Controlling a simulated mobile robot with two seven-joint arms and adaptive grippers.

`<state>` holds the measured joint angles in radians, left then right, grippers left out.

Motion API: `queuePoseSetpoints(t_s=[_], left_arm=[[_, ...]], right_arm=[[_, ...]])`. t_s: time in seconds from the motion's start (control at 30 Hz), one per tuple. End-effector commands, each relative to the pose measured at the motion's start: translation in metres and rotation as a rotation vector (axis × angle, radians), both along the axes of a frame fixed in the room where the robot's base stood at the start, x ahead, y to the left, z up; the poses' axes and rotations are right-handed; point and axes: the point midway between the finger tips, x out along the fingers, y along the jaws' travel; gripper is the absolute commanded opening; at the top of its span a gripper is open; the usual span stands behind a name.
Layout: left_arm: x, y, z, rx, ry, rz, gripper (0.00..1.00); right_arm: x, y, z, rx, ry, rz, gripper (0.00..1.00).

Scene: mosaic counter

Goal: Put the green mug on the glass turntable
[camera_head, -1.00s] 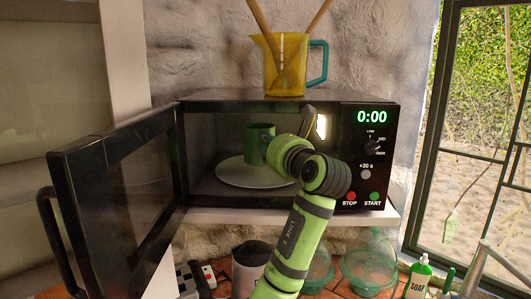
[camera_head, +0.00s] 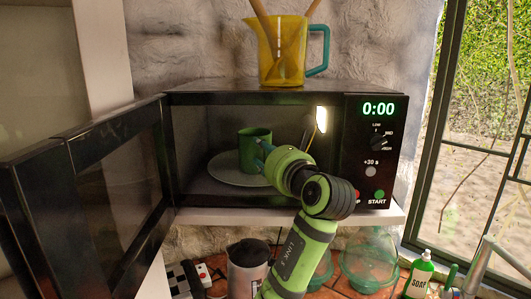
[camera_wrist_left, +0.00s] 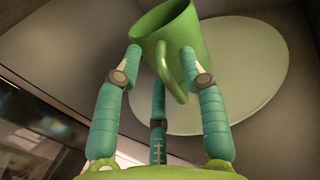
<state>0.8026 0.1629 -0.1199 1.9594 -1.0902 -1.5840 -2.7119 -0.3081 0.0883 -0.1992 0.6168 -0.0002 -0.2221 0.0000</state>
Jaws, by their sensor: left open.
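The green mug (camera_head: 252,150) stands upright on the glass turntable (camera_head: 225,173) inside the open microwave, toward the back of the plate. My left gripper (camera_head: 263,156) reaches in from the front right, beside the mug, partly covering its right side. In the left wrist view the mug (camera_wrist_left: 183,38) is beyond the fingertips, with its handle toward the gripper and the pale turntable (camera_wrist_left: 245,70) behind it. The three teal fingers of the left gripper (camera_wrist_left: 162,62) are spread open around the handle side. Whether a fingertip touches the mug cannot be told. My right gripper is not in view.
The microwave door (camera_head: 95,190) hangs open at the left. The lit right inner wall is close to my wrist. A yellow jug (camera_head: 281,62) with wooden utensils stands on top. Below are a dark-lidded container (camera_head: 247,265), green glass bowls (camera_head: 368,265) and a soap bottle (camera_head: 420,278).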

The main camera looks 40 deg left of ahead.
Motion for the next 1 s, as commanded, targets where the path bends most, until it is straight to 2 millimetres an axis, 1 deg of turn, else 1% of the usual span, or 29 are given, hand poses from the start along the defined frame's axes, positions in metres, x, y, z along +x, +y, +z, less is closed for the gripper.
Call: queuePoseSetpoints(t_s=[0.07,0.17,0.27,0.4,0.6,0.7,0.8,1.0], left_arm=[[-0.001,-0.003,0.000,0.000,-0.002,-0.001,0.41],[-0.005,-0.013,-0.002,-0.001,-0.004,-0.004,0.41],[-0.011,-0.029,-0.003,-0.001,-0.006,-0.006,0.41],[-0.024,-0.058,-0.004,-0.001,-0.007,-0.006,0.41],[-0.039,-0.093,-0.002,-0.001,-0.006,-0.005,0.41],[-0.044,-0.103,0.000,0.000,-0.005,-0.003,0.41],[-0.046,-0.109,0.001,0.002,-0.004,-0.002,0.41],[-0.048,-0.111,0.002,0.001,-0.003,0.000,0.41]], right_arm=[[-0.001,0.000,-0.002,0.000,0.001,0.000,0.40],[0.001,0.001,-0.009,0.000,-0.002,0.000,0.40],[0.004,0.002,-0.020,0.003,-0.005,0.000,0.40],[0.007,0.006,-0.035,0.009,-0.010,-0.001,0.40],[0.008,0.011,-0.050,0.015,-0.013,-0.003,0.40],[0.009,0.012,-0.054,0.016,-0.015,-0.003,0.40],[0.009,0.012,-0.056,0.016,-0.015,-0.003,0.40],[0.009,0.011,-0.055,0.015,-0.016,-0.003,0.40]])
